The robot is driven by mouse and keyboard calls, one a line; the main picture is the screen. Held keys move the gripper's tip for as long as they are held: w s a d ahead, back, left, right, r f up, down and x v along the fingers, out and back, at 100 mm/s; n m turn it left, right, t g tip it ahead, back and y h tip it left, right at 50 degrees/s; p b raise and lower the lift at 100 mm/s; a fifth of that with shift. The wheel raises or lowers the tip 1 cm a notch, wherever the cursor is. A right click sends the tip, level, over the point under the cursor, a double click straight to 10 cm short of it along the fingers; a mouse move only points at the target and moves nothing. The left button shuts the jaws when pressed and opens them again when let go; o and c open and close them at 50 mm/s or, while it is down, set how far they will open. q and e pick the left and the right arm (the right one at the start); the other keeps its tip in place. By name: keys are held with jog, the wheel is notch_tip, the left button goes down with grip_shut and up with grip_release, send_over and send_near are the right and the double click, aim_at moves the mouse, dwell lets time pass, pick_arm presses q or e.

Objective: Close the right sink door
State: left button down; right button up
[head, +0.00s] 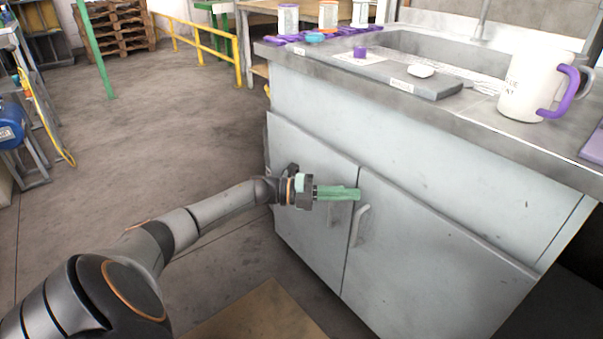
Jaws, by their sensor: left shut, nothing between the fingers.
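The right sink door (430,265) is a pale grey panel on the front of the sink cabinet. It looks nearly flush with the front; I cannot tell whether a small gap remains. Its bar handle (360,224) stands near its left edge. The left sink door (300,215) sits beside it, its handle partly hidden behind my gripper. My left gripper (357,193), with green fingers, is shut and empty. Its tips are in front of the seam between the doors, just above the right door's handle; I cannot tell if they touch. My right gripper is not in view.
The counter above holds a white mug (530,88) with a purple handle, a grey board (410,79) with a white soap-like piece, and a sink basin (440,50). A yellow rail (205,40) and wooden pallets (115,27) stand behind. The floor left of the cabinet is clear.

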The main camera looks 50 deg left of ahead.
pick_arm(q)
jog(key=s+a+b, duration=0.2)
jog(key=a, duration=0.8)
jog(key=shift+a, duration=0.15)
jog(key=shift+f, duration=0.1)
